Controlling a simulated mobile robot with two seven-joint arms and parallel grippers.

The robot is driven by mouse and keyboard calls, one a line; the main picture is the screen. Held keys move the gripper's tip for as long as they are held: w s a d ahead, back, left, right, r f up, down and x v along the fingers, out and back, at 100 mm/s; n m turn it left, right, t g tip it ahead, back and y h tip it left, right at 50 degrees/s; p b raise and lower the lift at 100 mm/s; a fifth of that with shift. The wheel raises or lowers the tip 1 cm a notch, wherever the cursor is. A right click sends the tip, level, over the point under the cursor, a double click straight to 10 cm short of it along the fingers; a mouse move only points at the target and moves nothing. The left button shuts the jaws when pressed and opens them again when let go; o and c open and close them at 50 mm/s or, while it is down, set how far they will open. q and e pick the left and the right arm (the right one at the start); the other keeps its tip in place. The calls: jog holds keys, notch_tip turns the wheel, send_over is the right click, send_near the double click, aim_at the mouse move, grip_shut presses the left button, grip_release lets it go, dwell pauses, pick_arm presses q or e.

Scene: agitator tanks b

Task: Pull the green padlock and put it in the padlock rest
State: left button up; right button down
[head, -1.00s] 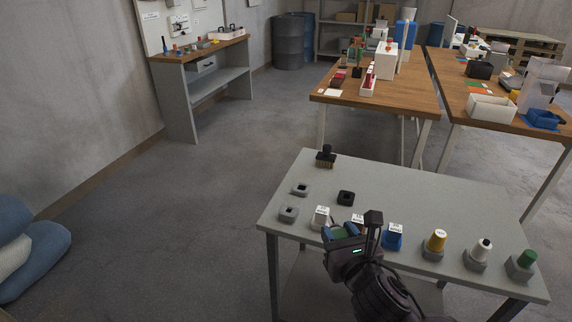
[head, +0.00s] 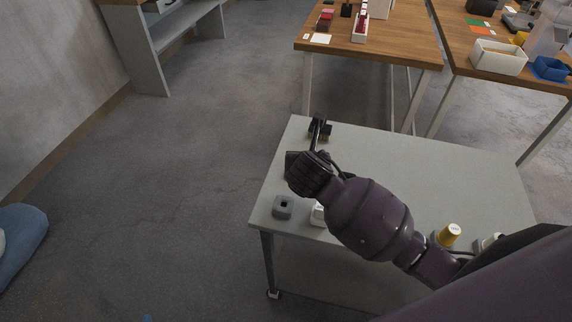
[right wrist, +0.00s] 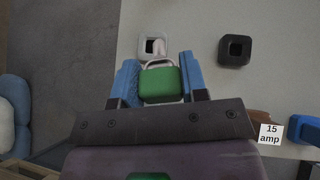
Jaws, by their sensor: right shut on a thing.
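In the right wrist view the green padlock (right wrist: 161,86) sits between the blue fingers of my right gripper (right wrist: 162,80), which is shut on it. Its metal shackle points up the picture. A pale grey block with a square hole (right wrist: 153,47) lies just beyond the shackle; I cannot tell the height of the padlock above the table. Which block is the padlock rest is not marked. In the head view my right wrist hides the gripper's jaws and the padlock. My left gripper is not in view.
A black holed block (right wrist: 236,50) lies right of the padlock. A "15 amp" label (right wrist: 270,134) and a blue thing (right wrist: 303,127) are at lower right. A dark brush-like item (head: 320,129) stands at the table's far left corner.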

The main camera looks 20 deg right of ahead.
jog(key=shift+w+a+r+m+g+p, duration=0.15)
jog(key=shift+w+a+m+g+p, duration=0.15)
jog(key=shift+m+g, duration=0.45)
jog(key=s+a+m+g+y+p, duration=0.3)
jog(key=a+m+g+y+p, duration=0.2)
jog(key=g, duration=0.4)
jog(key=shift+s+a+r+m+y+p, duration=0.2)
jog(key=shift+a+m+y+p, duration=0.15)
jog(key=shift+m+y+p, duration=0.5)
jog(key=shift+r+h, duration=0.1)
jog(key=shift+h, duration=0.15)
jog(key=shift+w+d+b+x, duration=0.15)
jog(key=shift+b+x, duration=0.25)
jog(key=shift+x, duration=0.4)
jog(key=shift+d+b+x, duration=0.2)
jog(key=shift+b+x, duration=0.2)
jog(key=shift+x, duration=0.4)
jog(key=shift+w+d+b+x, duration=0.15)
jog(key=shift+b+x, duration=0.25)
jog(key=shift+x, duration=0.45)
jog(key=shift+f, duration=0.45)
